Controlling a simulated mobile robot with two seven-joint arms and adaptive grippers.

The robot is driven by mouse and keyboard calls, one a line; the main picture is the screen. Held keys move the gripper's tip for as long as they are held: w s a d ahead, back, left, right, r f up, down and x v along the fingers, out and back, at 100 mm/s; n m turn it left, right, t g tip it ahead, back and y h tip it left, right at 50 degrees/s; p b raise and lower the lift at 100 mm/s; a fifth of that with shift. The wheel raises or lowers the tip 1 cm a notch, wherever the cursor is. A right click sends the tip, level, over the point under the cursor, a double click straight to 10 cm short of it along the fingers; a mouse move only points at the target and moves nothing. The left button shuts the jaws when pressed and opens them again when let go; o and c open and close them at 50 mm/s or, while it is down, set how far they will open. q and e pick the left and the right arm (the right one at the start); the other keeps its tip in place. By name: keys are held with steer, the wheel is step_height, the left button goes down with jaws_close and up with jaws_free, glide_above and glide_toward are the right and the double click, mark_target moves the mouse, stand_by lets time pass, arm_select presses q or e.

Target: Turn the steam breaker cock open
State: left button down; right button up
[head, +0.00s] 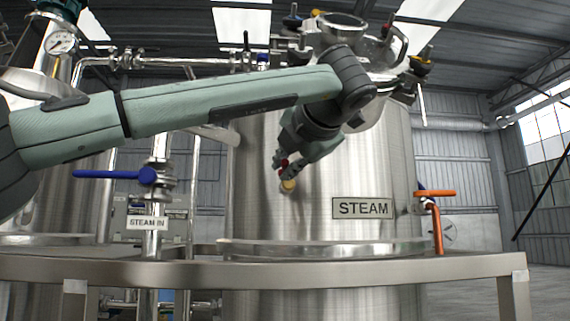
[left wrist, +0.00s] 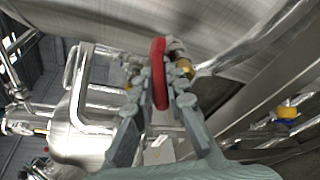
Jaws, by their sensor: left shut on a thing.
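A small cock with a red lever handle (left wrist: 159,72) and a brass body (left wrist: 186,68) sits on the side of the big steel tank (head: 262,215). In the head view its brass part (head: 288,185) shows just below my left gripper (head: 283,167), left of the STEAM plate (head: 363,208). In the left wrist view my left gripper (left wrist: 160,82) is shut on the red lever, one finger on each side. The lever stands upright in that view. In the head view my gripper hides most of the lever. My right gripper is in neither view.
A blue-handled valve (head: 147,176) is on the pipe at left, above the STEAM IN sign (head: 147,223). An orange-handled valve (head: 435,193) is at the tank's right. A steel rail (head: 380,270) runs across the front.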

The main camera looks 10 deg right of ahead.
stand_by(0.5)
arm_select(q)
steer(key=c, duration=1.5)
jaws_free()
steer(key=shift+c, duration=0.2)
steer(key=v, duration=1.2)
steer(key=shift+d, duration=0.2)
